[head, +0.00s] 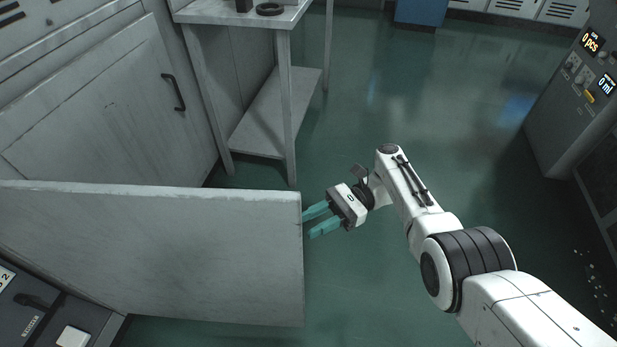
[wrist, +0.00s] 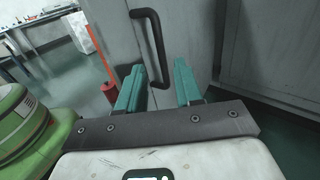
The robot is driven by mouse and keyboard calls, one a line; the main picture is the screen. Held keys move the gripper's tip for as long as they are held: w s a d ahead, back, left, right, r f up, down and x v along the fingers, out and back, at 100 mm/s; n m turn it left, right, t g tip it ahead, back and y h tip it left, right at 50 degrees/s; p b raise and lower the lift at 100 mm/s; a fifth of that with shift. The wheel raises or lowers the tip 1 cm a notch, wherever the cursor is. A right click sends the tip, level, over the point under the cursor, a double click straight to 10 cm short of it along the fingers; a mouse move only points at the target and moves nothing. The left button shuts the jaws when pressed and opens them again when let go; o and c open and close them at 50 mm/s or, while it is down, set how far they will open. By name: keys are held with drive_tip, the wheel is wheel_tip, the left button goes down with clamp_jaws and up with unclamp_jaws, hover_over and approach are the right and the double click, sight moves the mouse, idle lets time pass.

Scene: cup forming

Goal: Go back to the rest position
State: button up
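My gripper (head: 308,227) is at the right edge of a grey-white door panel (head: 180,250) that stands open in the head view. Its two teal fingers are apart, with a clear gap and nothing clasped. In the wrist view my gripper (wrist: 158,84) faces a grey door with a dark bar handle (wrist: 150,35). The handle's lower end shows between the fingers; I cannot tell whether it touches them or how deep it lies. No handle shows on the panel's side facing the head camera.
A grey cabinet with a closed, handled door (head: 110,105) stands at left, and a metal table (head: 250,12) behind. A control machine (head: 580,90) stands at right. The green floor (head: 420,90) is open beyond my arm.

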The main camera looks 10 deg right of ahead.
drive_tip(key=s+d+f+n+t+h, duration=0.1)
drive_tip(key=s+f+n+h, duration=0.25)
drive_tip(key=f, duration=0.35)
drive_tip(key=s+d+f+n+h, duration=0.1)
drive_tip(key=s+f+n+h, duration=0.1)
drive_tip(key=s+f, duration=0.35)
drive_tip(key=s+d+f+n+t+h, duration=0.5)
drive_tip(key=s+d, duration=0.3)
drive_tip(key=s, duration=0.3)
drive_tip(key=s+d+r+n+t+h, duration=0.25)
drive_tip(key=s+d+r+h, duration=0.35)
drive_tip(key=s+d+r, duration=0.45)
wheel_tip(320, 180, up, 18)
drive_tip(key=p, duration=1.8)
drive_tip(key=shift+d+f+p, duration=0.15)
drive_tip(key=shift+d+p, duration=0.2)
drive_tip(key=shift+g, duration=0.25)
